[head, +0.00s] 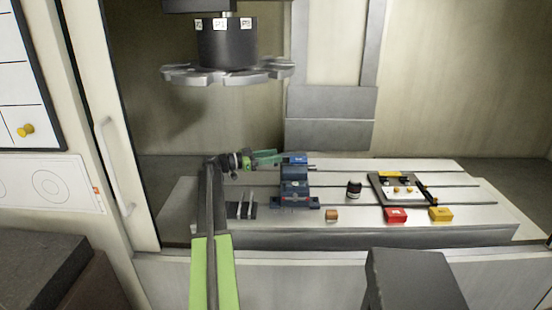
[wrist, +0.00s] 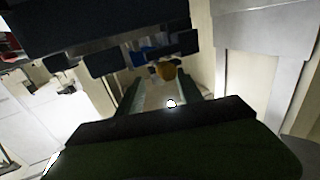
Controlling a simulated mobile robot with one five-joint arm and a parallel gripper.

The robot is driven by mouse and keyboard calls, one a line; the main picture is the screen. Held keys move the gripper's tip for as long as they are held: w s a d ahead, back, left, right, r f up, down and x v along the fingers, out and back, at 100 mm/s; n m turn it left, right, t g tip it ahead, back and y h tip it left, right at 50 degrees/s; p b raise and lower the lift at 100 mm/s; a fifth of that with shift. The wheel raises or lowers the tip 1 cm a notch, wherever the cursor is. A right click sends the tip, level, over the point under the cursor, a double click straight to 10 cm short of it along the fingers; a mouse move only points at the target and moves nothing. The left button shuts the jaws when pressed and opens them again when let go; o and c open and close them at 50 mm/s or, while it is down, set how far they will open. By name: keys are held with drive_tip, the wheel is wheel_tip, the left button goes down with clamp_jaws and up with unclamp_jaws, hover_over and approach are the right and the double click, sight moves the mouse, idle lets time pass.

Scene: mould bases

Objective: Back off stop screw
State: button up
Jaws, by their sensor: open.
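The blue vise-like fixture (head: 295,190) stands on the slotted machine table. My gripper (head: 276,157) reaches in from the left, its green fingers close to the fixture's upper block (head: 294,159). In the wrist view my gripper (wrist: 164,88) is open, and nothing shows held between its fingers. A round brass-coloured end (wrist: 168,71) shows just beyond the fingertips, beside dark blocks (wrist: 103,64); it may be the stop screw, but I cannot tell for certain. Contact with it cannot be made out. A thin rod (head: 312,168) sticks out of the fixture's right side.
A tool carousel (head: 227,72) hangs above the table (head: 340,235). A dark rack (head: 241,210) stands left of the fixture. On the right are a black jar (head: 354,189), a tray (head: 386,180), an orange block (head: 331,215), a red box (head: 396,215) and a yellow box (head: 441,214).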

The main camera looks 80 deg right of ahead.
drive_tip(key=shift+x, duration=0.8)
